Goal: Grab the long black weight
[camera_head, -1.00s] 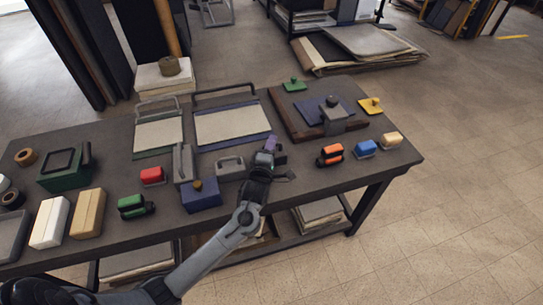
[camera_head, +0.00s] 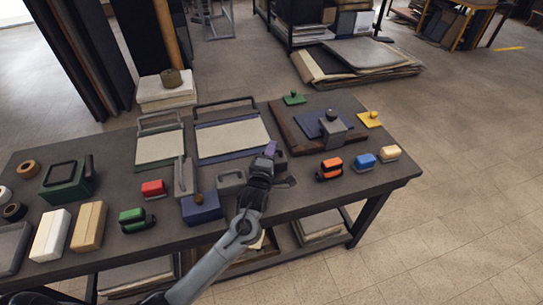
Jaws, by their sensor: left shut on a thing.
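My left gripper (camera_head: 263,167) is over the middle of the table, just right of the grey block with a handle (camera_head: 231,182). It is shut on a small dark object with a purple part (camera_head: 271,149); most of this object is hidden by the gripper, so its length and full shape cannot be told. I cannot tell which of these is the long black weight. My right gripper is not in view.
A blue box (camera_head: 201,209) and an upright grey block (camera_head: 184,178) stand left of the gripper. A brown-framed board (camera_head: 292,133) lies behind. The front right tabletop (camera_head: 330,195) is clear.

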